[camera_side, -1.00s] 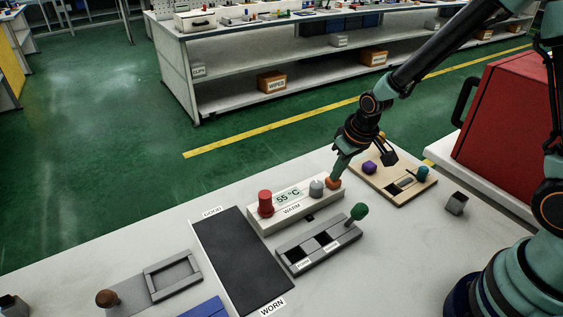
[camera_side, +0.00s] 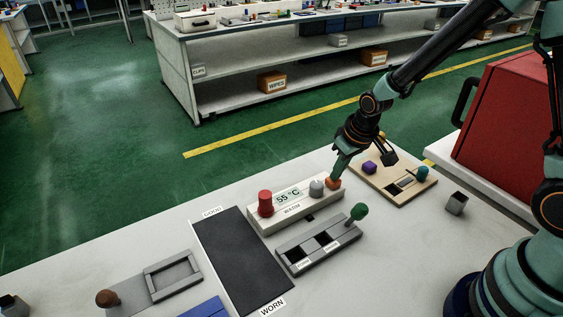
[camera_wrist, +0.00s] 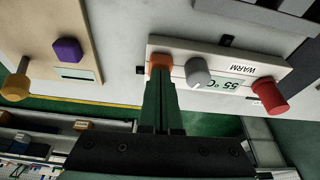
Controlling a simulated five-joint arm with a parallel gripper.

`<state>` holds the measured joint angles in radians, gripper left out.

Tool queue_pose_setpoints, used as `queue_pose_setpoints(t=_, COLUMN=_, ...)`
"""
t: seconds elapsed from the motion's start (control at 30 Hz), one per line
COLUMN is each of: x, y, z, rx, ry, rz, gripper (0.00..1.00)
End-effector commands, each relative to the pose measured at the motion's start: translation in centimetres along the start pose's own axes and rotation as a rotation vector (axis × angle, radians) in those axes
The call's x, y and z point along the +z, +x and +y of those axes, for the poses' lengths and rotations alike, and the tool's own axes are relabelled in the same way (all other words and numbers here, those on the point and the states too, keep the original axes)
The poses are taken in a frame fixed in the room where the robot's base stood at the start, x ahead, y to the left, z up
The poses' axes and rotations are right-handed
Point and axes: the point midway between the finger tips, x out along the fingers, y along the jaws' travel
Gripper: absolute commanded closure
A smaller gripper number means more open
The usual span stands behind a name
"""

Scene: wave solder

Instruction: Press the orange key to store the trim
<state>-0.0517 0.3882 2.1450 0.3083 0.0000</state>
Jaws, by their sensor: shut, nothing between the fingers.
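The orange key (camera_side: 333,183) sits at the right end of a pale control box (camera_side: 298,213). The box also carries a red knob (camera_side: 265,203), a grey knob (camera_side: 316,188) and a display reading 55 °C (camera_side: 289,195), with a WARM label. My gripper (camera_side: 336,175) is shut and empty, pointing down with its tips at the orange key. In the wrist view the closed fingers (camera_wrist: 161,82) reach the orange key (camera_wrist: 159,61) and hide part of it. They look to be touching it, but how far the key is pressed cannot be told.
A wooden board (camera_side: 402,191) with a purple knob (camera_side: 370,167) and a teal knob (camera_side: 422,173) lies right of the box. A grey slotted fixture (camera_side: 290,260) with a green-knobbed lever (camera_side: 358,211) stands in front. A dark mat (camera_side: 243,262) lies left.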

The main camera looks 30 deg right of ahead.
Motion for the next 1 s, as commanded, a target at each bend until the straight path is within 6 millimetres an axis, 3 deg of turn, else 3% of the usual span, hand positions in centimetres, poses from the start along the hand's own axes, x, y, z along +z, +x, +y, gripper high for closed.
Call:
queue_pose_setpoints(t=0.6, x=0.27, y=0.84, z=0.00, rx=0.000, ry=0.000, rz=-0.001, gripper=1.00)
queue_pose_setpoints(t=1.0, x=-0.11, y=-0.03, z=0.00, rx=0.000, ry=0.000, rz=0.003, gripper=1.00)
